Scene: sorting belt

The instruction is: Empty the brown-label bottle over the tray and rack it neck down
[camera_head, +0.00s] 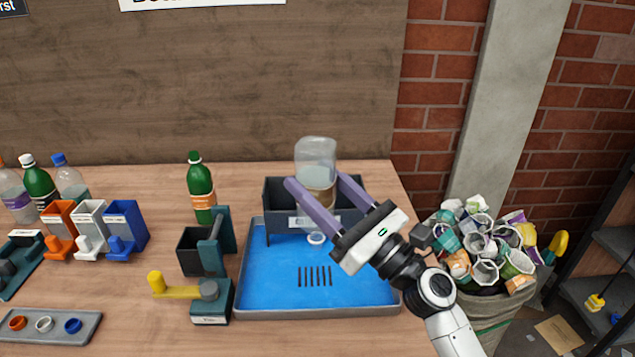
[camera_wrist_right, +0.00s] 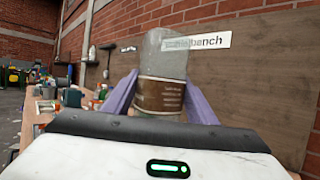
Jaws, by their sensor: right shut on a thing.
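The brown-label bottle (camera_head: 316,158) is clear, with its broad base up and its neck end down. Its brown label also shows in the right wrist view (camera_wrist_right: 160,95). My right gripper (camera_head: 318,190) is shut on the bottle around the label, one purple finger on each side. The bottle stands at the dark rack (camera_head: 283,225) at the back of the blue tray (camera_head: 275,278). Its neck is hidden, so I cannot tell how deep it sits in the rack. A small white ring (camera_head: 316,238) shows below the rack front. My left gripper is not in view.
A green bottle (camera_head: 201,188) stands left of the rack. A dark fixture with a yellow lever (camera_head: 178,291) stands left of the tray. Small orange, white and blue bins (camera_head: 125,225), more bottles (camera_head: 38,184) and a cap tray (camera_head: 48,325) lie farther left. A full sack (camera_head: 492,305) stands right.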

